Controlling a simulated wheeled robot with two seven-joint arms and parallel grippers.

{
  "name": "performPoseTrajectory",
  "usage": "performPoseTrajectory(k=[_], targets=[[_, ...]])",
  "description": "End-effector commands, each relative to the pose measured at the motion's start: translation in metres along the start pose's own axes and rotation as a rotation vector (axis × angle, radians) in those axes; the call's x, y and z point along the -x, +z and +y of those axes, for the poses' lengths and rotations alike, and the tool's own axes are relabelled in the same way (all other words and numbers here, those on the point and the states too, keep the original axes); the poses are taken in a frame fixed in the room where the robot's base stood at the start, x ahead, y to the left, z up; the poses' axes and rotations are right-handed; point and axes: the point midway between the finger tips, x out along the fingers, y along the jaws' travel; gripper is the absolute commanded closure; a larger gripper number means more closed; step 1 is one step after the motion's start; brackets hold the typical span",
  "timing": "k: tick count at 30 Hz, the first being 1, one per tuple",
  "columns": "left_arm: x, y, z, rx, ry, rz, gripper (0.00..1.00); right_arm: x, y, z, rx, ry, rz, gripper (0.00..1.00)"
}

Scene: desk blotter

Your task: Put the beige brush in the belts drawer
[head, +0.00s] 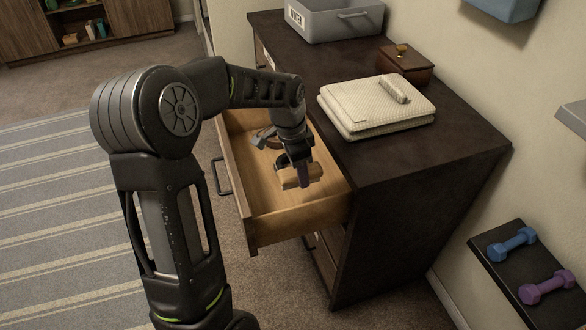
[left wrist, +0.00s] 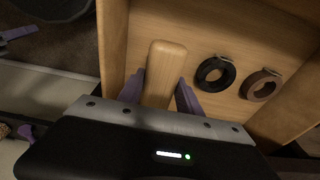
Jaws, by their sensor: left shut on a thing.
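The beige brush (head: 290,181) is gripped in my left gripper (head: 303,166), over the front part of the open belts drawer (head: 274,229). In the left wrist view its pale wooden body (left wrist: 166,62) lies between the two purple fingers, and my gripper housing hides its near end. The drawer's wooden floor (left wrist: 195,40) shows behind it. I cannot tell whether the brush touches the floor. A rolled black belt (left wrist: 215,73) and a rolled brown belt (left wrist: 262,85) lie in the drawer beside the brush. My right gripper is not in view.
The dark dresser top (head: 430,151) carries a folded cream towel (head: 360,116) with a small beige item on it, a lidded wooden box (head: 407,66) and a grey labelled bin (head: 335,21). Dumbbells (head: 511,244) rest on a shelf at right. The drawer floor around the brush has bare room.

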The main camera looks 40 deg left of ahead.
Motion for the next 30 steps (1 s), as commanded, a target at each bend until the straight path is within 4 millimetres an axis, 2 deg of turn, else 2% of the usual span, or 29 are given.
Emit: performPoseTrajectory(k=[5,12,15,25,30], targets=[[-0.009,0.002,0.000,0.001,0.001,-0.002,0.96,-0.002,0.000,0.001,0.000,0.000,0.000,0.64],[-0.051,0.008,0.001,0.000,0.003,-0.003,0.96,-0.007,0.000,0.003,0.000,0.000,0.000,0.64],[-0.061,0.009,0.000,0.000,0.001,-0.001,0.96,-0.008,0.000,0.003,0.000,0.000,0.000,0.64],[-0.063,0.010,0.000,0.000,0.000,0.000,0.96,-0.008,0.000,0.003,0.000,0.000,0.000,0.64],[-0.083,0.013,0.001,0.001,0.003,-0.002,0.96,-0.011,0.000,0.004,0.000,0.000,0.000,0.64]])
